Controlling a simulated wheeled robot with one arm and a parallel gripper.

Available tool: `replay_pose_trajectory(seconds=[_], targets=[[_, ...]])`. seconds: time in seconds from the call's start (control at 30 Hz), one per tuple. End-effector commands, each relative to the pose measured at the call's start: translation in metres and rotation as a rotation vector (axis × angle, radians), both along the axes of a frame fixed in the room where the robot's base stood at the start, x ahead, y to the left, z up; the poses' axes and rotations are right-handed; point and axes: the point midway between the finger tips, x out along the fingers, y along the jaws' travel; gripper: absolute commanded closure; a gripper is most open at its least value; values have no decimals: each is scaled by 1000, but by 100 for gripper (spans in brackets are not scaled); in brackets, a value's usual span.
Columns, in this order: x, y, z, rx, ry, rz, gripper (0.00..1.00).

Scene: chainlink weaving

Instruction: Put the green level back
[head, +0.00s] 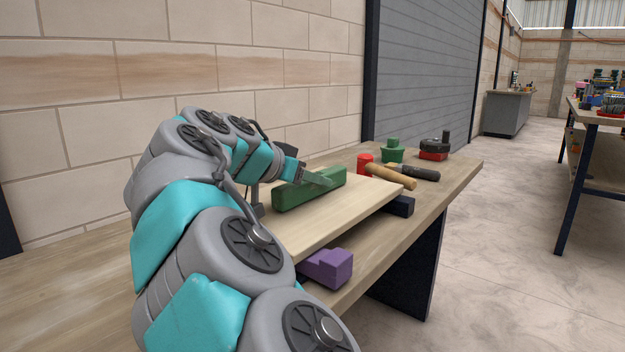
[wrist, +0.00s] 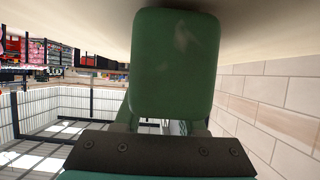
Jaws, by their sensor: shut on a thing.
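The green level (head: 296,197) is a long green block over the light wooden board (head: 335,215), in the middle of the head view. My gripper (head: 320,181) comes from the left and is shut on it. In the wrist view the end of the level (wrist: 174,65) fills the upper middle, just beyond the dark gripper body. The fingers are largely hidden behind the level there. I cannot tell whether the level touches the board or hangs slightly above it.
The board lies raised on the workbench (head: 440,185), with a dark blue block (head: 402,206) and a purple block (head: 328,267) at its edge. Behind are a hammer (head: 390,176), a dark-handled tool (head: 420,173), a green object (head: 393,151) and a red-black tool (head: 434,150). A brick wall stands behind.

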Motion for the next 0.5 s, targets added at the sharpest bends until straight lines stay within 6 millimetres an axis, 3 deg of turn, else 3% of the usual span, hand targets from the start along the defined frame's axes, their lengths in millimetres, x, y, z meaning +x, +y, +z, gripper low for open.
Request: replay_pose_trajectory(seconds=[0.33,0.37,0.5], targets=[[0,0,-5,0,-1,1,100],[0,0,-3,0,-1,1,57],[0,0,-3,0,-1,1,41]])
